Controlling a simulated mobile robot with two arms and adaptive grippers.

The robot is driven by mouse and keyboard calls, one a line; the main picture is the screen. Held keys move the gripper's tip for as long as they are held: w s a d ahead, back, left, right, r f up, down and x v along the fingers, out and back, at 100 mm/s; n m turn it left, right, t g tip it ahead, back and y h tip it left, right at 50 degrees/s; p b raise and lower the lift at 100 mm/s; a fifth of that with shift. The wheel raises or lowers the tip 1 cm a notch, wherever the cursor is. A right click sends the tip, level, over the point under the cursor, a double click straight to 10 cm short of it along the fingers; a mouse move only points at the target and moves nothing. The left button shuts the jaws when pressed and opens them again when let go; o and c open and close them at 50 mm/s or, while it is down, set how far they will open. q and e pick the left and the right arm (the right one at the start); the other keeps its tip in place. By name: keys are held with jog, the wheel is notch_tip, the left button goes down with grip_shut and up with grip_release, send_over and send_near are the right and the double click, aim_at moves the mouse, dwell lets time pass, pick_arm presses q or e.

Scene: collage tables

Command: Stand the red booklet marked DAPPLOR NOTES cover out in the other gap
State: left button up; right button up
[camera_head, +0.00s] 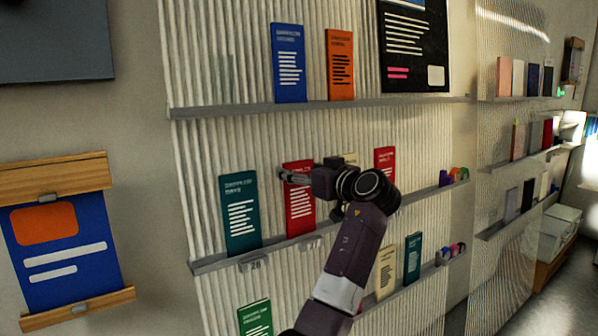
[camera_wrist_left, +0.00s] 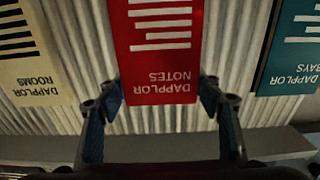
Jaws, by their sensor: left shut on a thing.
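The red DAPPLOR NOTES booklet (camera_head: 299,212) stands upright, cover out, on the middle ledge (camera_head: 225,262) of the ribbed wall. Its lower edge appears at the ledge. My left gripper (camera_head: 284,175) is at its upper part. In the left wrist view the red booklet (camera_wrist_left: 158,60) appears upside down between the two fingers of my left gripper (camera_wrist_left: 160,92), which is shut on it. A teal booklet (camera_head: 240,215) stands to its left in the head view. A cream DAPPLOR ROOMS booklet (camera_wrist_left: 30,60) is on its other side, mostly hidden by my gripper in the head view.
Another red booklet (camera_head: 384,158) stands farther right. The upper ledge (camera_head: 230,110) holds a blue booklet (camera_head: 289,65) and an orange one (camera_head: 340,65); bare ribbed wall shows left of them, with a faint greenish patch. The lower ledge has green, cream and teal booklets.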

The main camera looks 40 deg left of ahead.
dwell(0.3)
pick_arm(q)
jog(key=o, duration=1.7)
jog(key=v, duration=1.2)
jog(key=shift+d+f, duration=0.1)
